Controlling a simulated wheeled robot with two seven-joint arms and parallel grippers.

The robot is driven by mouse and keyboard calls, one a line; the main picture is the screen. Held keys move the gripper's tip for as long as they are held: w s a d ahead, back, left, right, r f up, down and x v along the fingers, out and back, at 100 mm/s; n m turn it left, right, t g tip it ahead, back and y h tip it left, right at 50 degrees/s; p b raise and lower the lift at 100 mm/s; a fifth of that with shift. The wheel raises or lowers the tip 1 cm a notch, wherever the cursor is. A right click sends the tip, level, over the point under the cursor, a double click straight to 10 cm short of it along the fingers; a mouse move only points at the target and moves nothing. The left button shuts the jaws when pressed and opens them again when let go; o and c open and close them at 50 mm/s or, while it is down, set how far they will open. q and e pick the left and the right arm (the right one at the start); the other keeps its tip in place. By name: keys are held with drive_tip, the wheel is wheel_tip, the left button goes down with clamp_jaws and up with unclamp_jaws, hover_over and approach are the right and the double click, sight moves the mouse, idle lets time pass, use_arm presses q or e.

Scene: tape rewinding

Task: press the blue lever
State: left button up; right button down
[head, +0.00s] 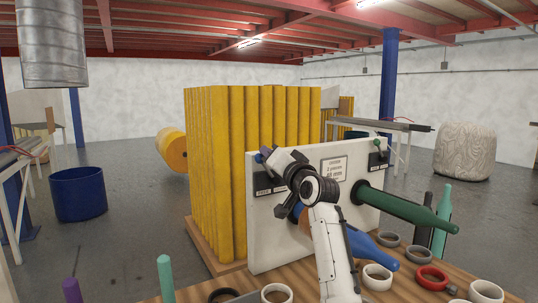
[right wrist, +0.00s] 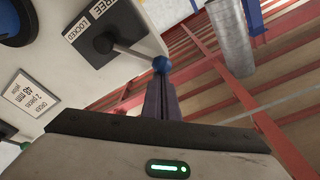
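The blue lever's round blue knob (head: 259,158) is at the upper left of the white panel (head: 268,235). In the right wrist view the blue knob (right wrist: 161,65) ends a grey rod rising from a dark base (right wrist: 103,43), beside labels reading FREE and LOCKED. My right gripper (head: 268,154) is at the knob. In the right wrist view its fingers (right wrist: 161,92) look shut together, with their tips right at the knob; whether they touch it I cannot tell. My left gripper is not in view.
A green-knobbed lever (head: 377,143) is at the panel's upper right. A green spindle (head: 408,208) and a blue spindle (head: 372,247) stick out from the panel. Tape rolls, including a red one (head: 432,278), lie on the wooden table. Yellow slats (head: 215,170) stand behind.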

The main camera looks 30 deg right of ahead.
drive_tip(key=shift+a+f, duration=0.15)
drive_tip(key=s+a+b, duration=0.1)
drive_tip(key=s, duration=0.9)
drive_tip(key=shift+f, duration=0.45)
